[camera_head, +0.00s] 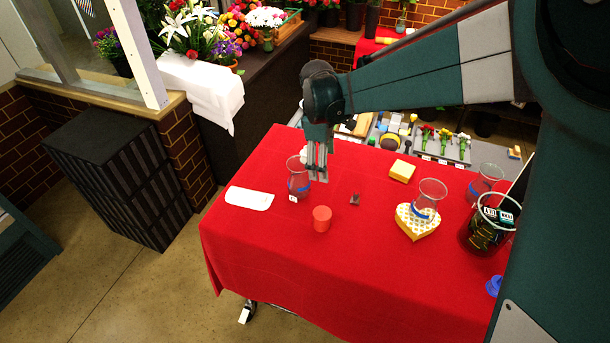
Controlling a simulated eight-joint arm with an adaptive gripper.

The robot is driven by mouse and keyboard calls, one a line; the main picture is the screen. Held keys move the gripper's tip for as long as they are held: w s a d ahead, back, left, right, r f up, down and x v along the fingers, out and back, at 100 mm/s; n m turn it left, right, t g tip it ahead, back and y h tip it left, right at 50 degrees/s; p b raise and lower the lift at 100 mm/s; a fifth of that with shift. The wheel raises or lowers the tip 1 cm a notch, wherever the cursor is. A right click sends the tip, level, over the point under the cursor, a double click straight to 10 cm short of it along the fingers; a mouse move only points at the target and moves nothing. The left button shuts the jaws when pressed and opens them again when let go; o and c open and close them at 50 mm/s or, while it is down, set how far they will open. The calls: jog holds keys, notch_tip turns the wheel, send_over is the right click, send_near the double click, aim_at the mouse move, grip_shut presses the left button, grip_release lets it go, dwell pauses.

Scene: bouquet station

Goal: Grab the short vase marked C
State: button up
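A small clear glass vase (298,187) with a blue band stands upright on the red-covered table, left of centre. A small white tag (293,199) is at its foot; its letter is too small to read. My gripper (318,178) points down at the vase's right side, its fingers overlapping the vase's right edge in the picture. I cannot tell whether they touch the glass or how far apart they are. A similar glass vase (429,197) with a blue band stands on a heart-shaped waffle-patterned pad (416,224). Another glass vase (488,178) stands farther right, with no readable mark.
A red cylinder (322,219), a small dark piece (355,199) and a white flat item (250,198) lie near the vase. A yellow block (402,170) is behind. A dark-filled glass container (486,231) stands at right. The table's front left (265,255) is clear.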

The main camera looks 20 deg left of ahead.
aim_at(299, 183)
jog(key=a+f+n, duration=0.1)
jog(key=a, duration=0.2)
jog(key=a+f+n+p, duration=0.1)
jog(key=a+f, duration=0.1)
jog(key=a+f+p, duration=0.1)
jog(key=a, duration=0.2)
jog(key=shift+s+a+f+n+g+h, duration=0.3)
jog(key=shift+a+n+h, duration=0.05)
jog(key=shift+n+h, duration=0.05)
jog(key=shift+s+a+f, duration=0.1)
jog(key=shift+a+f, duration=0.25)
jog(key=shift+a, duration=0.1)
jog(key=shift+d+f, duration=0.2)
jog(key=shift+f, duration=1.05)
jog(key=shift+w+d+f+p, duration=0.1)
jog(key=shift+d+f+p, duration=0.15)
jog(key=shift+f, duration=1.05)
jog(key=shift+w+d+f+p, duration=0.1)
jog(key=shift+f+p, duration=0.1)
jog(key=shift+f, duration=1.1)
